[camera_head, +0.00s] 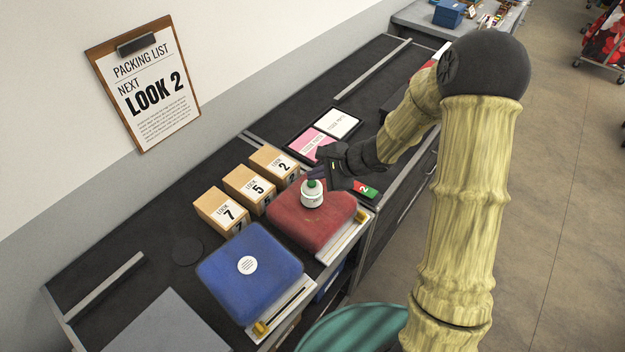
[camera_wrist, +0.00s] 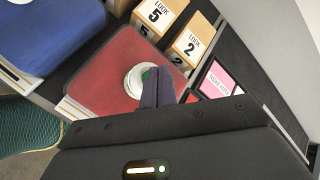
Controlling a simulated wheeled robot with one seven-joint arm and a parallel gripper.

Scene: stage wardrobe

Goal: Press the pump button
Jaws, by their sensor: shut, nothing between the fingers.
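My gripper (camera_head: 318,172) is shut and empty. Its fingertips are just above and beside the green top; whether they touch it I cannot tell.
A blue pad (camera_head: 245,268) with a white round label lies nearer. Boxes marked 7 (camera_head: 220,210), 5 (camera_head: 248,188) and 2 (camera_head: 273,166) stand behind the pads. A pink card (camera_head: 311,146) lies beyond. A green tag (camera_head: 364,190) sits near the counter edge.

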